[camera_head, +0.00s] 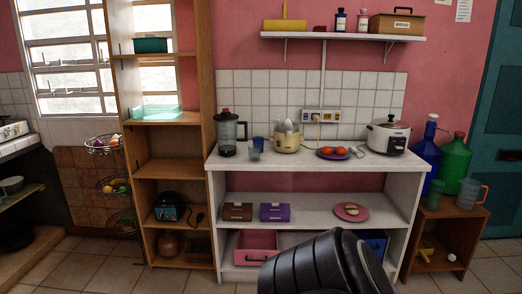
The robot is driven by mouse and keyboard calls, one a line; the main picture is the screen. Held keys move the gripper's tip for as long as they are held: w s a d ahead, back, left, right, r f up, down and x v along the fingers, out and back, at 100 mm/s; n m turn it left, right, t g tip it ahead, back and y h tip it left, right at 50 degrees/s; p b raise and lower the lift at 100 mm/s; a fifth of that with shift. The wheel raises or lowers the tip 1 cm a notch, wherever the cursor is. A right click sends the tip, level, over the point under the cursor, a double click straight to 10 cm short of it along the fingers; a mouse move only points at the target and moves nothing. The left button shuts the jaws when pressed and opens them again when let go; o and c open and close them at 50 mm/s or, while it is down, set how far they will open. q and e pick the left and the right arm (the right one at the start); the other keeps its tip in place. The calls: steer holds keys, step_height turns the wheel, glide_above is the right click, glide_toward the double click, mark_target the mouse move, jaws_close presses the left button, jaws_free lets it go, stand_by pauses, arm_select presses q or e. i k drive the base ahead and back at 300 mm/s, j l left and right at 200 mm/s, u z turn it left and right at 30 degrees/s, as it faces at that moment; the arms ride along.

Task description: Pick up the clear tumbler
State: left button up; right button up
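A small see-through tumbler (254,151), greyish-blue in tint, stands upright on the white counter (310,168), between the blender and the yellow pot. A dark blue cup (260,143) is right behind it and partly overlaps it. Neither of my grippers shows in the head view. A black rounded part of my own body rises from the bottom edge, well below the counter top.
On the counter are a blender (228,133), a yellow pot (287,137), a purple plate (333,153) of tomatoes and a rice cooker (388,135). A tall wooden shelf (170,167) stands left. Bottles and a mug (470,193) stand right. The counter's front edge is mostly clear.

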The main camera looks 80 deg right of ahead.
mark_target(253, 149)
steer(key=z, duration=2.55)
